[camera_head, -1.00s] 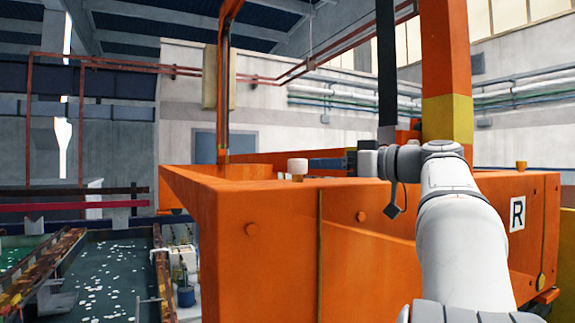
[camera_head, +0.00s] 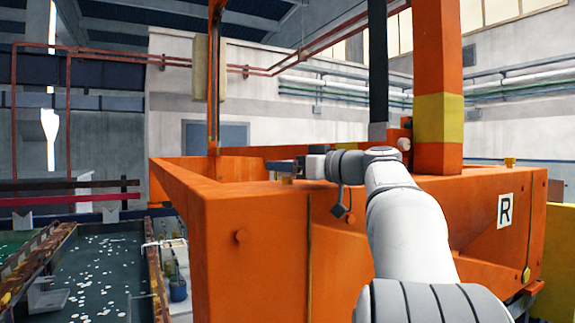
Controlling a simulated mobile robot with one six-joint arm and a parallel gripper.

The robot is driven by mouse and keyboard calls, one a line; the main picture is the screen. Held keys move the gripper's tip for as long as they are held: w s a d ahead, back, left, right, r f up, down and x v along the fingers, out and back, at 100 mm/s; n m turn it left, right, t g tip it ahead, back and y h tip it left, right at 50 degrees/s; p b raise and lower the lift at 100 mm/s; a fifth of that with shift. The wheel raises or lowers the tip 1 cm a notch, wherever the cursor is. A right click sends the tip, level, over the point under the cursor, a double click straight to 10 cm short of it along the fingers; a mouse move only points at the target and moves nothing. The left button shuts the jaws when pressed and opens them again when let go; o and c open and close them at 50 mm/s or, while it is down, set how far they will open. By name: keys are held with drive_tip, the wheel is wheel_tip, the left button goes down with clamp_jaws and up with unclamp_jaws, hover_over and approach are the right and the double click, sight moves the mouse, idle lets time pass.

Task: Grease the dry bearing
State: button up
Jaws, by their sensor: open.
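My gripper (camera_head: 283,167) is small and dark at the end of my white arm, over the top of the orange frame (camera_head: 235,230). It is open and points left. A small brown-yellow stub (camera_head: 287,180) stands on the frame's top just below the fingers; I cannot tell whether they touch it. The white cap seen above this stub earlier does not show now and may be hidden by the gripper. A pale round part (camera_head: 403,144) sits by the upright post behind my wrist. I cannot tell which part is the dry bearing, and no grease shows.
The orange and yellow upright post (camera_head: 437,110) rises behind my arm. A thin post (camera_head: 214,90) stands at the left. A small yellow fitting (camera_head: 510,162) is on the frame's right corner. A tank with floating white bits (camera_head: 95,270) lies lower left.

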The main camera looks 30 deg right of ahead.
drive_tip(key=c, duration=1)
drive_tip(key=shift+o, duration=0.2)
drive_tip(key=shift+f+b, duration=0.2)
drive_tip(key=shift+b, duration=0.45)
drive_tip(key=shift+a+f+m+t+h+b, duration=0.15)
drive_tip(key=shift+m+t+h+b, duration=0.45)
drive_tip(key=shift+h+b, duration=0.45)
drive_tip(key=shift+r+m+t+h+b, duration=0.25)
drive_tip(key=shift+m+t+h+b, duration=0.15)
drive_tip(key=shift+m+h+b, duration=0.6)
drive_tip(key=o, duration=1)
drive_tip(key=shift+r, duration=0.1)
drive_tip(key=shift+c, duration=0.2)
